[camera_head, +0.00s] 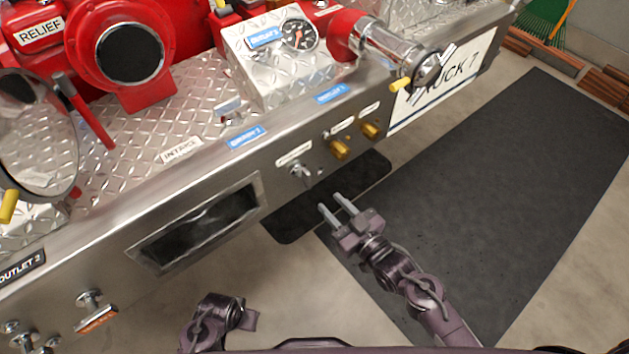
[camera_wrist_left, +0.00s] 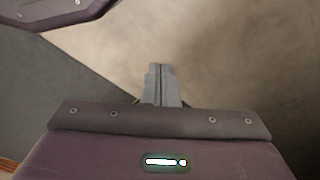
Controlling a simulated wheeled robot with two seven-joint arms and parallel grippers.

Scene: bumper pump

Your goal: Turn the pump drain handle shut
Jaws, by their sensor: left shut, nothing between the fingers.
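A small silver handle (camera_head: 302,171) sits on the front face of the metal bumper, under a small white label too small to read; I take it as the pump drain handle. My right gripper (camera_head: 337,208) is just below and to the right of it in the head view, apart from it, with its two fingers spread and empty. My left arm shows at the lower left of the head view, but its fingers cannot be made out there. In the left wrist view my left gripper (camera_wrist_left: 161,84) is shut and empty over plain floor.
Two brass knobs (camera_head: 340,149) stick out right of the handle. A dark recessed opening (camera_head: 197,225) is to its left. An orange-tagged valve handle (camera_head: 96,318) is at lower left. A silver outlet pipe (camera_head: 392,47) juts out above. A dark mat (camera_head: 500,190) covers open floor at right.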

